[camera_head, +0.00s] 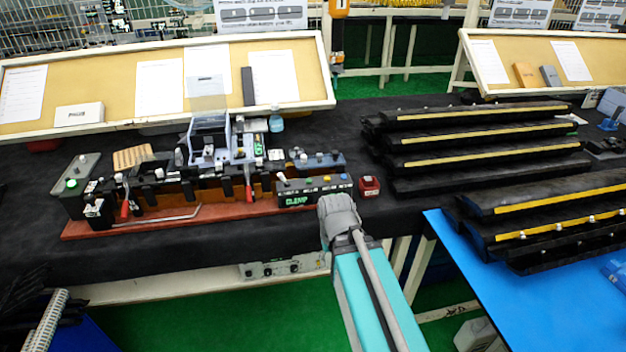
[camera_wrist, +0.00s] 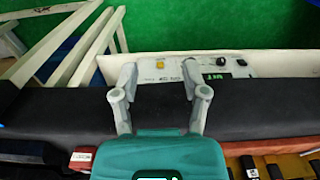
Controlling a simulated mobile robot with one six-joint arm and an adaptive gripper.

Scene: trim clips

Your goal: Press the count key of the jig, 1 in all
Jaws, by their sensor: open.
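The jig (camera_head: 220,207) is a long red-brown base with black clamps and red-handled levers on the dark table. At its right end stands a dark box with a green display (camera_head: 298,201) and several coloured buttons; I cannot tell which is the count key. In the wrist view my gripper (camera_wrist: 158,68) is open and empty, its two grey fingers apart over the table's front edge. In the head view the grey end of my arm is in front of the table edge, below and right of the display box; the fingers are not clear there.
A small red box (camera_head: 369,186) sits right of the jig; it also shows in the wrist view (camera_wrist: 80,159). A pale panel with knobs (camera_head: 283,268) hangs under the table front. Long black trim parts (camera_head: 480,150) are stacked at right. A blue surface (camera_head: 500,290) is front right.

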